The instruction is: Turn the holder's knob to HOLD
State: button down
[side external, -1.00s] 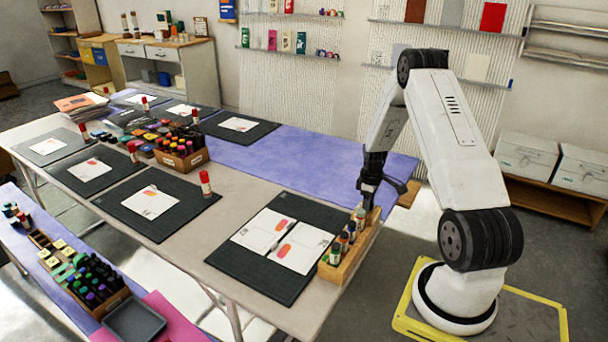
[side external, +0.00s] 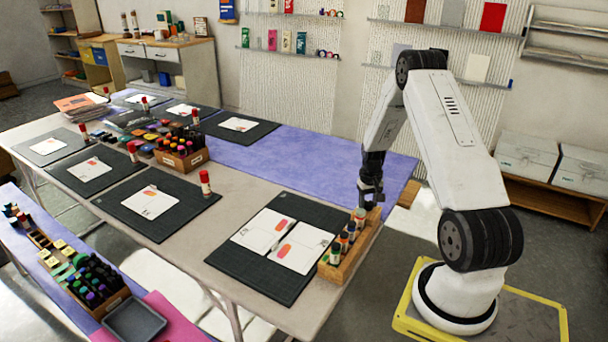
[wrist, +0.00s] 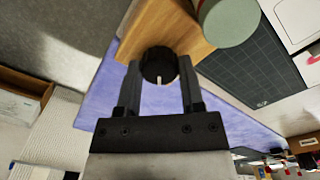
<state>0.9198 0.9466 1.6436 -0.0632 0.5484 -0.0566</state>
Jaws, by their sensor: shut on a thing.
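The wooden holder (side external: 357,252) stands at the right end of the table with several small bottles (side external: 335,254) in a row. In the wrist view the holder's wood (wrist: 180,32) shows behind a round black knob (wrist: 157,58). A white pointer line on the knob points toward my gripper's palm. My gripper (wrist: 158,80) has one finger on each side of the knob and is shut on it. In the side view my gripper (side external: 371,197) is at the holder's far end and hides the knob. No HOLD mark can be read.
A round greenish cap (wrist: 231,20) is close to the knob on the right. A dark cutting mat (side external: 262,280) with two white cards (side external: 300,255) lies left of the holder. The purple cloth (side external: 290,155) behind is mostly clear.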

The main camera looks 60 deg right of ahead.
aim_at(367, 203)
jog(key=m, duration=0.7)
dwell(0.5)
jog(key=shift+c, duration=1.1)
grip_release()
jog(key=shift+w+r, duration=0.1)
jog(key=shift+r, duration=3.85)
